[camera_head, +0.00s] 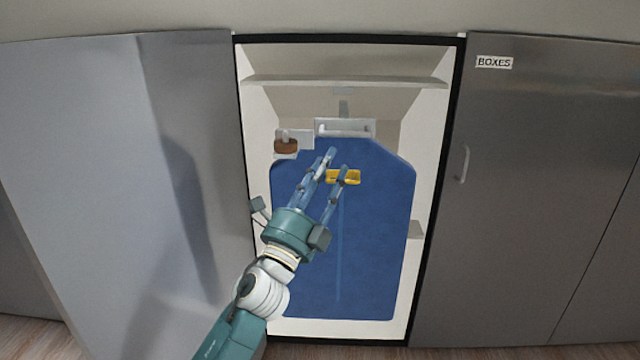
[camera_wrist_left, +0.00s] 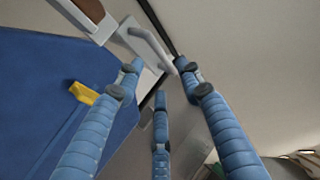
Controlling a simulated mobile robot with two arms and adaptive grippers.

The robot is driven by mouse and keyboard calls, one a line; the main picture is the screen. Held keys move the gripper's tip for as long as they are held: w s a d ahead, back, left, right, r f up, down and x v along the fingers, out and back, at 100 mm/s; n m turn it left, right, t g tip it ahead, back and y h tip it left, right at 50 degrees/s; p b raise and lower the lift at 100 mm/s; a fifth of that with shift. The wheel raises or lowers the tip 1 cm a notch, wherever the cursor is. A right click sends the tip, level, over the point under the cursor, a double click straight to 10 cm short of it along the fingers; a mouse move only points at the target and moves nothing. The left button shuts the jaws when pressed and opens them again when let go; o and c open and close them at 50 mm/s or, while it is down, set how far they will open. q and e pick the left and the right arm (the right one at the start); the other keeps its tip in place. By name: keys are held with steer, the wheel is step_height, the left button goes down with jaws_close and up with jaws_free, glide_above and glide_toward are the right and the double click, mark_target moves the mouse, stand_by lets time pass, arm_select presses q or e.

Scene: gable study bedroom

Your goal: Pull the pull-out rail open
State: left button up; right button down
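The pull-out rail's white front plate with its light bar handle (camera_head: 344,128) is high inside the open wardrobe. The handle also shows in the left wrist view (camera_wrist_left: 150,45), ahead of my fingertips. My left gripper (camera_head: 336,158) is open, its blue fingers spread and empty, just below and left of the handle in the head view. In the left wrist view my gripper (camera_wrist_left: 158,72) has fingertips on both sides of the handle's near end; I cannot tell whether they touch it. My right gripper is in neither view.
A blue garment bag (camera_head: 375,245) with a yellow tag (camera_head: 343,177) hangs below the rail. A brown wooden piece (camera_head: 286,146) on a white plate is at left. A shelf (camera_head: 345,82) is above. A grey door (camera_head: 130,190) is left, a closed BOXES door (camera_head: 540,190) right.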

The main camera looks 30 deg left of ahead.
arm_select(q)
steer(key=v, duration=0.4)
steer(key=shift+s+f, duration=0.1)
steer(key=shift+s, duration=0.1)
steer(key=shift+w, duration=0.1)
